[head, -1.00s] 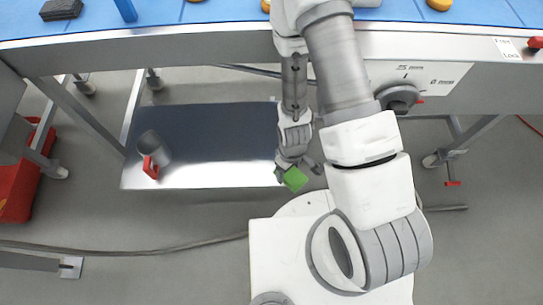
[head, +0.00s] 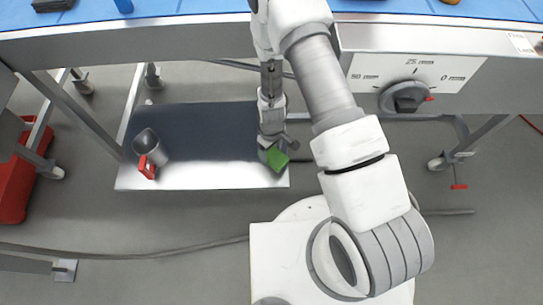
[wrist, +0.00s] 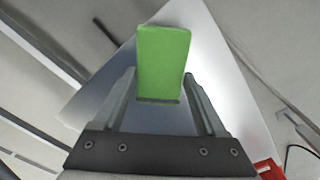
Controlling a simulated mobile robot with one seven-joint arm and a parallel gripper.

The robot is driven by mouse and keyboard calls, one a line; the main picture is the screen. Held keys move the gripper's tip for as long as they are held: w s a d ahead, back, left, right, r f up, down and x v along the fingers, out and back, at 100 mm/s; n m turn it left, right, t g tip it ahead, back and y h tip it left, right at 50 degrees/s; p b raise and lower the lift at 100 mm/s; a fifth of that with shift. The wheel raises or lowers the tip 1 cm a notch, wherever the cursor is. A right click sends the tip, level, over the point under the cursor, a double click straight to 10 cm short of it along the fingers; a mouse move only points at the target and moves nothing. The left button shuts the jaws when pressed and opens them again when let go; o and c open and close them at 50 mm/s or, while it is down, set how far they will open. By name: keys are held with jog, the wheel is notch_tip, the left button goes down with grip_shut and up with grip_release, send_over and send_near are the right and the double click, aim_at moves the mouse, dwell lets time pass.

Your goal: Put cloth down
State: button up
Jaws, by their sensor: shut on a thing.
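The green cloth (head: 277,159) looks like a small folded block. My gripper (head: 270,146) is shut on the cloth at its near end. In the wrist view the cloth (wrist: 162,62) stands out between the two fingers (wrist: 160,98) and beyond them. In the head view the cloth is over the right front part of the low metal shelf (head: 200,178) under the table. I cannot tell how high above the shelf it is.
A grey jug with a red handle (head: 148,150) stands at the left of the shelf. The shelf's middle is clear. The blue-topped table (head: 185,12) is above, with a dial panel (head: 405,95) on its front. A red crate (head: 18,180) is at far left.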

aim_at(271, 153)
jog(key=shift+f+b, duration=0.4)
jog(key=shift+f, duration=1.2)
jog(key=shift+f, duration=0.1)
jog(key=shift+f, duration=0.15)
jog(key=o, duration=1.2)
jog(key=shift+o, duration=0.2)
jog(key=shift+r, duration=0.2)
notch_tip(271, 153, up, 12)
jog(key=p, duration=0.3)
jog(key=shift+r+p, duration=0.15)
jog(key=shift+p, duration=0.25)
